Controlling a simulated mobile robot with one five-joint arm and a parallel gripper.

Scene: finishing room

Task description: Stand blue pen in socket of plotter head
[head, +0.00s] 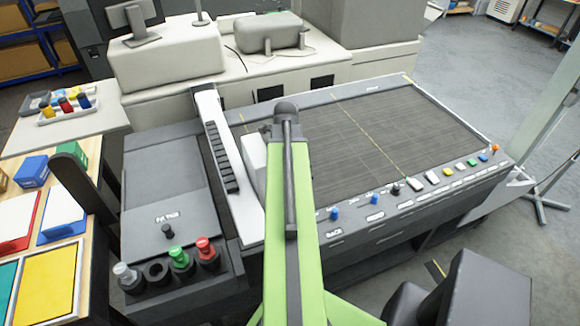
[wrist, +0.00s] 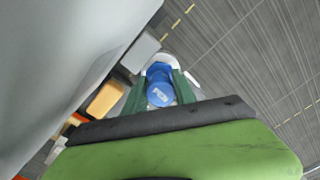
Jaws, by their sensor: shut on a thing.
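The blue pen (wrist: 160,94) shows in the wrist view, cap end toward the camera. My gripper (wrist: 160,76) is shut on it, with one green finger on each side. A pale rounded edge shows just beyond the pen; I cannot tell whether this is the socket, or whether the pen is in it. In the head view my green arm hides the gripper and pen. A white block that looks like the plotter head (head: 253,160) shows at the gantry, partly behind my arm.
The white gantry (head: 228,165) crosses the plotter's left side. The dark bed (head: 370,130) is clear to the right. A pen rack (head: 157,272) at lower left holds clear, green and red-topped pens and one empty hole. A row of buttons (head: 432,177) lines the front edge.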

